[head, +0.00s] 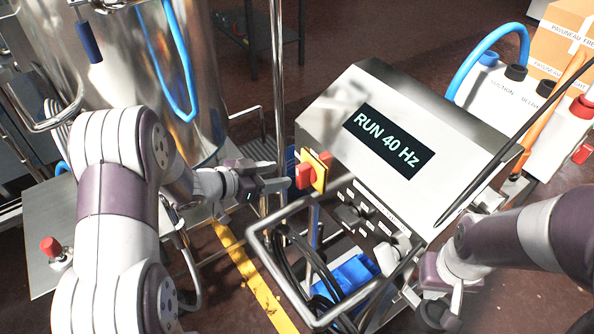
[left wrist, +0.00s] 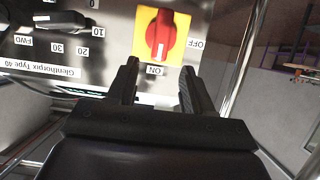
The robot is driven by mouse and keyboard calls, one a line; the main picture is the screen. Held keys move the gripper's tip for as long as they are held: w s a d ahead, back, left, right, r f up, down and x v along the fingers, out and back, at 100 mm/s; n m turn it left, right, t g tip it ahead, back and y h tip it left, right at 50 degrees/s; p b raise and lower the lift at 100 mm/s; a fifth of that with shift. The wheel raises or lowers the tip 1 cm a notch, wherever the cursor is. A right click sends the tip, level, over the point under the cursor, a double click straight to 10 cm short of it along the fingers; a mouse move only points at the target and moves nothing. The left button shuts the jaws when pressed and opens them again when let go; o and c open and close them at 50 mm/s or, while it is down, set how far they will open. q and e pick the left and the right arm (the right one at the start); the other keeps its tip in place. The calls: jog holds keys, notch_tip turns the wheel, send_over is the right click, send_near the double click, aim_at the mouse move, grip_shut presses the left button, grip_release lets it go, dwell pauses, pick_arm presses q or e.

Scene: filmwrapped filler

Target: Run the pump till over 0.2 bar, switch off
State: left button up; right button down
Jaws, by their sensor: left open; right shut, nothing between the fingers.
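The pump's control box (head: 330,110) is a grey metal case with a dark display (head: 388,142) reading "RUN 40 Hz". A red rotary switch (head: 304,176) on a yellow plate (head: 319,170) sits at its left side. In the left wrist view the red switch (left wrist: 160,36) lies in line with the ON label (left wrist: 155,71); the OFF label (left wrist: 193,44) is to its right. My left gripper (head: 277,181) is open just short of the switch, its fingers (left wrist: 158,85) apart with nothing between them. My right gripper (head: 440,307) is shut and empty by the box's lower right. No pressure reading is legible.
A metal tube frame (head: 268,262) with black cables and a blue item (head: 350,278) lies below the box. A steel tank (head: 205,70) stands behind left.

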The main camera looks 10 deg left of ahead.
aim_at(298, 172)
pick_arm(q)
jog(key=x, duration=0.7)
jog(key=shift+w+d+f+b, duration=0.1)
jog(key=shift+b, duration=0.2)
